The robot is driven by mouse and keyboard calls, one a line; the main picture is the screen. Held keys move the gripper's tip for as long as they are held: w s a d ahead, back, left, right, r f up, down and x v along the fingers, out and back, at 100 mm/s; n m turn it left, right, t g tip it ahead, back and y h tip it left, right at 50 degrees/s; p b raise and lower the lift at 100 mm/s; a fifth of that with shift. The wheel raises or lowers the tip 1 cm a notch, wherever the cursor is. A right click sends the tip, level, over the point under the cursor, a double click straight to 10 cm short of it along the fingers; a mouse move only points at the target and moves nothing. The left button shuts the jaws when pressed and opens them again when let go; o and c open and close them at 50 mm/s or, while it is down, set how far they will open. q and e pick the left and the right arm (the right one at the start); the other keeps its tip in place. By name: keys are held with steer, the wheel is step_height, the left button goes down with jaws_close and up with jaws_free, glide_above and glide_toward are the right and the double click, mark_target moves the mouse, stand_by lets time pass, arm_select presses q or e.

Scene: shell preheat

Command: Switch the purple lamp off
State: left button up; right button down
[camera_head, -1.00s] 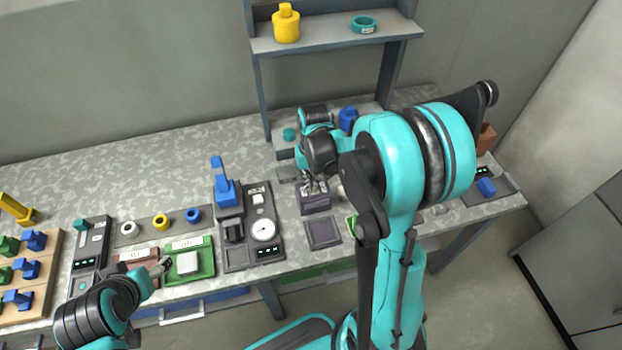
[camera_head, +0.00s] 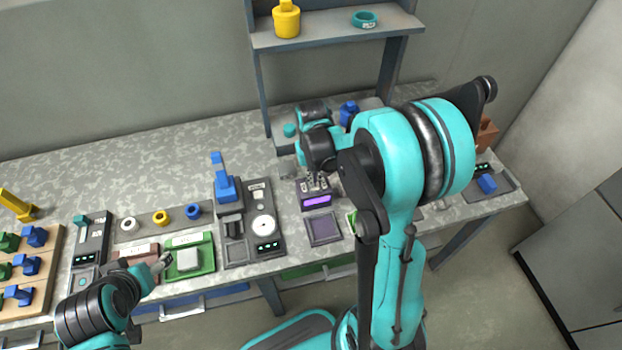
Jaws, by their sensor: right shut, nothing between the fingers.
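A small dark box (camera_head: 315,208) stands on the bench near its middle, and a lamp strip (camera_head: 317,201) on its front glows purple. A dark square pad (camera_head: 323,229) lies just in front of the box. My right gripper (camera_head: 316,184) is shut and empty. It points down at the top of the box, behind the glowing strip; I cannot tell whether it touches. It partly hides the top of the box. My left gripper (camera_head: 164,263) is low at the left, beside a green tray (camera_head: 205,263); its fingers are too small to tell open from shut.
Left of the box is a dark panel (camera_head: 236,251) with a white dial and a blue lever (camera_head: 227,186). A shelf (camera_head: 335,36) stands behind. My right arm hides part of the bench's right side. Bare bench (camera_head: 150,160) lies at the back left.

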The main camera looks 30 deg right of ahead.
steer(key=shift+s+d, duration=0.1)
steer(key=shift+d, duration=0.1)
steer(key=shift+r, duration=0.1)
steer(key=shift+r+p, duration=0.3)
steer(key=r+p, duration=0.2)
steer(key=r, duration=0.1)
steer(key=r+p, duration=0.1)
steer(key=shift+a+r, duration=0.3)
step_height(320, 180, up, 9)
steer(key=a+p, duration=0.1)
steer(key=p, duration=0.1)
steer(key=shift+w+f, duration=0.2)
steer(key=shift+w, duration=0.05)
steer(key=shift+a, duration=0.1)
